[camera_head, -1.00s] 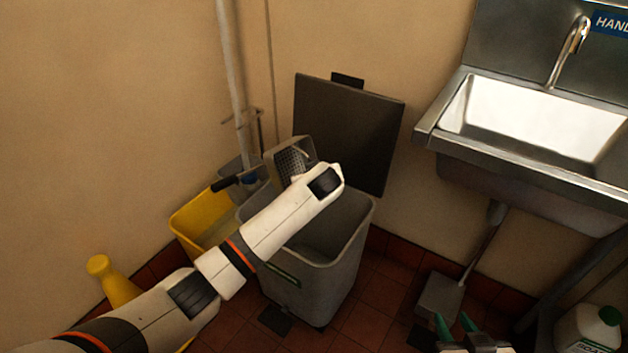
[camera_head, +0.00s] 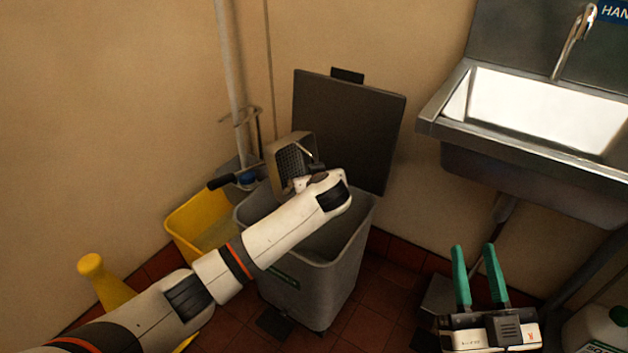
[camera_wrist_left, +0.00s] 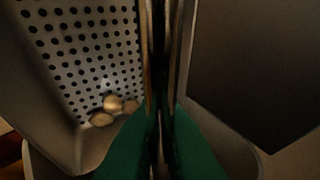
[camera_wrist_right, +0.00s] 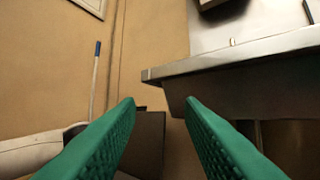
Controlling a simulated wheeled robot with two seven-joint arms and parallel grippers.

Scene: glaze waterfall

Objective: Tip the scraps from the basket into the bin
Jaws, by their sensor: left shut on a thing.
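The grey basket (camera_head: 283,171) with a perforated wall is tilted above the back left of the grey bin (camera_head: 318,278). My left gripper (camera_wrist_left: 158,112) is shut on the basket's edge; in the head view my wrist mostly hides its fingers. In the left wrist view, a few pale round scraps (camera_wrist_left: 112,104) lie in the low corner of the basket, against the dotted wall (camera_wrist_left: 85,45). The bin's dark lid (camera_head: 350,125) stands open against the wall. My right gripper (camera_head: 475,268) is open and empty, in front of the sink, with green fingers pointing up.
A yellow bucket (camera_head: 190,225) stands left of the bin, with a mop pole (camera_head: 232,90) behind it. A yellow bottle or cone (camera_head: 105,283) is at the lower left. A steel sink (camera_head: 530,130) is at the right, with a white soap container (camera_head: 597,330) below.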

